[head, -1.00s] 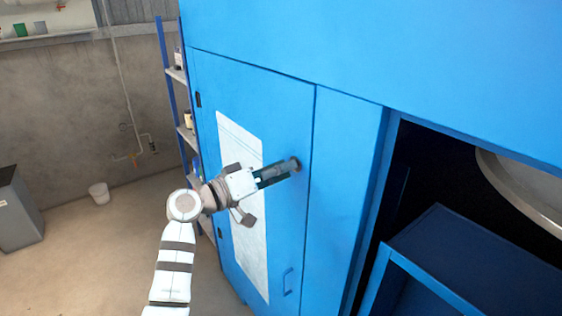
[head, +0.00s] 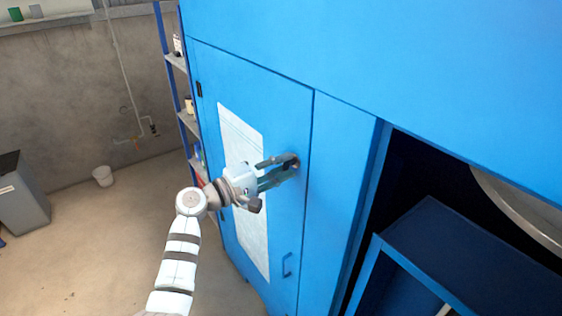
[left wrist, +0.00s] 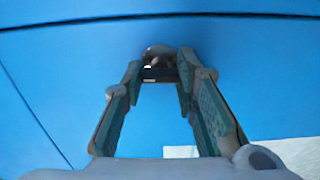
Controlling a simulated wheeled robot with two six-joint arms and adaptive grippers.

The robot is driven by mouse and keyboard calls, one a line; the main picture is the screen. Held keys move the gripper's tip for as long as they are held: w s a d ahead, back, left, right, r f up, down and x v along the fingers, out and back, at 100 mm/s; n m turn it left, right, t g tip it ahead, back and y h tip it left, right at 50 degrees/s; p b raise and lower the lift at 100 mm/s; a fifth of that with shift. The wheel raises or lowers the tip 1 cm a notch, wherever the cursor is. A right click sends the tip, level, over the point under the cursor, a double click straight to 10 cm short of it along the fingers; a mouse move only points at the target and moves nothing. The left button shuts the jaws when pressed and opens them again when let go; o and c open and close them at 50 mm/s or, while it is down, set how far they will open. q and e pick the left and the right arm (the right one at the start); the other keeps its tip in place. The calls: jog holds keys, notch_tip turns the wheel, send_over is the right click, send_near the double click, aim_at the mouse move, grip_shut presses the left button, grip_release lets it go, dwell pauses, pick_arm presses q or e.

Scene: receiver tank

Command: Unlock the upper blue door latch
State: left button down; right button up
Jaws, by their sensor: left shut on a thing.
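The blue door (head: 262,100) is closed in the head view, with a white sheet (head: 243,190) on its face. The upper latch (head: 294,162), a small dark round fitting, sits near the door's right edge. My left gripper (head: 284,167) reaches it from the left, with its fingertips shut on it. In the left wrist view, the two green-padded fingers (left wrist: 158,75) converge on the latch (left wrist: 158,53), whose top is grey and rounded. The fingertips partly hide the latch, so its exact turn angle is unclear. My right gripper is not in view.
An open dark compartment (head: 410,170) is to the right. A shelf rack (head: 187,120) stands behind the cabinet's left side.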

pick_arm(q)
jog(key=shift+n, duration=0.3)
jog(key=c, duration=1.2)
grip_release()
jog(key=shift+c, duration=0.2)
jog(key=v, duration=1.2)
